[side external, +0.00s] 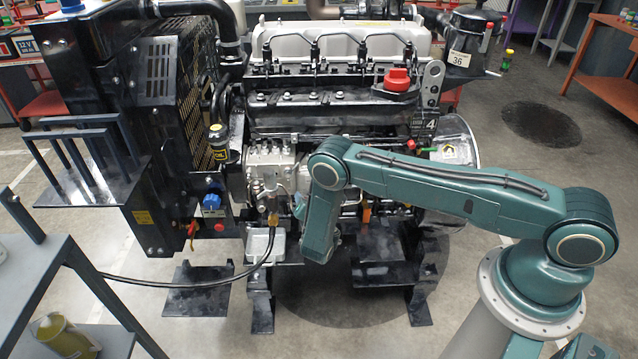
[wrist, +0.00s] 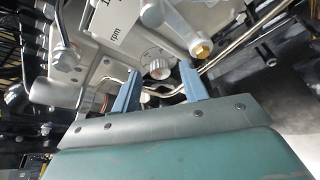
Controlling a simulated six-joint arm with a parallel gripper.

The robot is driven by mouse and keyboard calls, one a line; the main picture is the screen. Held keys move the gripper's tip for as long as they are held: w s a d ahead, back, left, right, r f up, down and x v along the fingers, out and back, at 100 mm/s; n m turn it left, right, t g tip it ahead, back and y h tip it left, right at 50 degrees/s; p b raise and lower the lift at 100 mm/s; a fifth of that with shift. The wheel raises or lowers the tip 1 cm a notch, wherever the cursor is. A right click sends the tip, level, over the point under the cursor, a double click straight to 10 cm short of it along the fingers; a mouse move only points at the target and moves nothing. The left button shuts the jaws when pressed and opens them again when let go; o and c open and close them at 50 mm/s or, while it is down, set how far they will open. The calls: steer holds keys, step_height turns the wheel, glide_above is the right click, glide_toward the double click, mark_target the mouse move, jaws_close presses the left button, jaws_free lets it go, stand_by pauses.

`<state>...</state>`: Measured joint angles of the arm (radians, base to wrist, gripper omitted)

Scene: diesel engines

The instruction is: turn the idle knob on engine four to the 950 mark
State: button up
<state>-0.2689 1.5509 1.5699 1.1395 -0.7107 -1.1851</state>
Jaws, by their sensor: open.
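Engine four (side external: 340,45) stands in the middle of the side external view, with a small number 4 plate (side external: 430,124) at its right end. In the side external view my arm mostly hides the gripper.
A brass hex fitting (wrist: 201,49) and a metal pipe (wrist: 235,47) lie close to the right finger. A bolt (wrist: 66,58) is at left. A blue knob (side external: 212,202) is on the left frame.

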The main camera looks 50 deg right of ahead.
steer(key=s+a+r+n+g, duration=0.1)
steer(key=s+a+r, duration=0.2)
steer(key=s+a, duration=0.15)
steer(key=s+a+r+n, duration=0.1)
steer(key=s+a+r, duration=0.15)
steer(key=s, duration=0.35)
steer(key=w+d+r+m+t, duration=0.1)
steer(key=w+d+r+m, duration=0.2)
steer(key=w+r, duration=0.2)
steer(key=w+d+r+m+t, duration=0.2)
steer(key=w+d+r+m, duration=0.1)
steer(key=r, duration=0.6)
steer(key=shift+w+d+m+t+y, duration=0.35)
steer(key=shift+w+d, duration=0.3)
steer(key=shift+w, duration=0.5)
steer(key=shift+r, duration=0.1)
